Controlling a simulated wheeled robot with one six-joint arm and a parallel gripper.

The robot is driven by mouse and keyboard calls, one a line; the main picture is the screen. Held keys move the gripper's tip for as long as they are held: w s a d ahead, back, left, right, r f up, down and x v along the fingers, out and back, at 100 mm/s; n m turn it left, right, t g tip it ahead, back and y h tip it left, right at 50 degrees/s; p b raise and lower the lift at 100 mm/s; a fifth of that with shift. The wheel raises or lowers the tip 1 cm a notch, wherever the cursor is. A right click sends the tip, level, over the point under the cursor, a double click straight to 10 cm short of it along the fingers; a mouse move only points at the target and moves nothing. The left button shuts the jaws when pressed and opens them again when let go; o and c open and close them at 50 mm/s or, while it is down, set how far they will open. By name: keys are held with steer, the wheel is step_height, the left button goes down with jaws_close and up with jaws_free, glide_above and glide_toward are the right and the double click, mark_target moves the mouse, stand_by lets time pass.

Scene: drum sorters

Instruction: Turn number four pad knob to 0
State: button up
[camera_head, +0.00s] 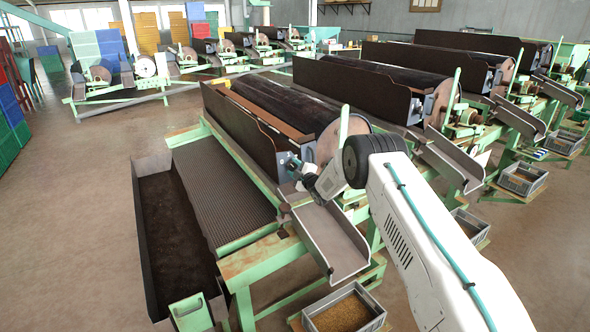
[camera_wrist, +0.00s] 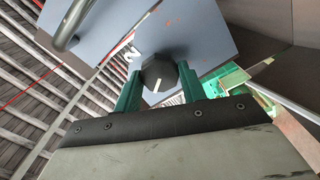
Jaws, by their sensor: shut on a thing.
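A dark, faceted knob (camera_wrist: 158,70) with a white pointer line sits on a blue-grey plate (camera_wrist: 190,30) in the wrist view. The green fingers of my gripper (camera_wrist: 160,84) stand on either side of the knob and are shut on it. The pointer line slants across the knob's face. Part of a white mark shows on the plate, up and left of the knob, too small to read surely. In the head view my gripper (camera_head: 307,178) is at the end of the nearest drum sorter (camera_head: 255,125), and the knob is hidden there.
A metal chute (camera_head: 335,240) slopes down just below my gripper, above a grey crate of grain (camera_head: 345,312). A curved metal handle (camera_wrist: 72,22) is on the plate at upper left. More drum sorters stand behind and to the right. Open floor lies at left.

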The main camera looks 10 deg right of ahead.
steer(key=n, duration=0.5)
steer(key=shift+f, duration=0.1)
steer(key=shift+n, duration=0.3)
stand_by(0.4)
steer(key=o, duration=1)
steer(key=shift+v, duration=3.95)
